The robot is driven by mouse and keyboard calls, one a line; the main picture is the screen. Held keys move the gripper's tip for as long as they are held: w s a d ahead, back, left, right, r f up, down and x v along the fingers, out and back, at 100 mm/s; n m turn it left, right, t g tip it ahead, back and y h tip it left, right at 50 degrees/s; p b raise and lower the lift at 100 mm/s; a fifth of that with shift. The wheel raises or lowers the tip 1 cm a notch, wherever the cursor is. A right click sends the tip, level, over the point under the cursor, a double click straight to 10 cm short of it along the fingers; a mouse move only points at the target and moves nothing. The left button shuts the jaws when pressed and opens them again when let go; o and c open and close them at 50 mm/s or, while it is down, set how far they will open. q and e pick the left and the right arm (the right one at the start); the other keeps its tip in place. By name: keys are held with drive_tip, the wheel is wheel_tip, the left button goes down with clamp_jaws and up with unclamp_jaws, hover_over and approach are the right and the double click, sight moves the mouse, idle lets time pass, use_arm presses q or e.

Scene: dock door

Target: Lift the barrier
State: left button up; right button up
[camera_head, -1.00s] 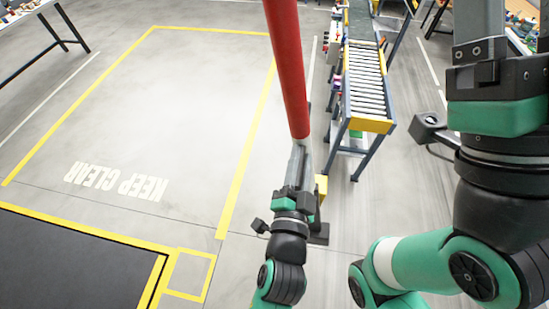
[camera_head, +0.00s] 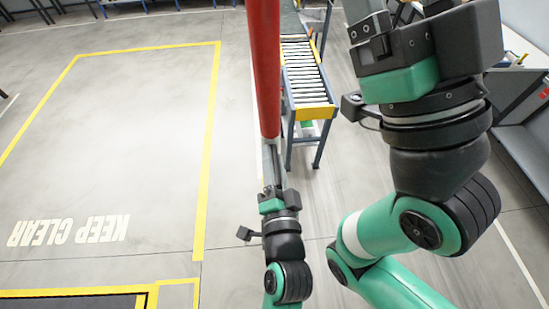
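The red barrier pole (camera_head: 263,70) runs from the top edge down to the middle of the head view, nearly upright in the picture. My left gripper (camera_head: 270,160) is at its lower end, its grey fingers lined up with the pole. Whether the fingers touch or clasp the barrier cannot be told. The barrier's mount is mostly hidden behind my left gripper and wrist. My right gripper (camera_head: 368,25) is large at the upper right, well apart from the barrier. Its fingertips are cut off or turned away, so its opening is unclear.
A roller conveyor (camera_head: 305,72) with a yellow end and blue legs stands just right of the barrier. A yellow-outlined floor area (camera_head: 203,190) marked KEEP CLEAR lies empty to the left. A dark plate (camera_head: 70,302) is at the lower left. Grey benches (camera_head: 525,140) stand far right.

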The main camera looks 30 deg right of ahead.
use_arm(q)
drive_tip(key=shift+o, duration=0.9)
drive_tip(key=shift+d+r, duration=0.1)
drive_tip(key=shift+r, duration=0.05)
drive_tip(key=shift+s, duration=0.2)
drive_tip(key=v, duration=1.1)
drive_tip(key=shift+a+b, duration=0.2)
drive_tip(key=shift+b, duration=0.1)
drive_tip(key=shift+s, duration=0.1)
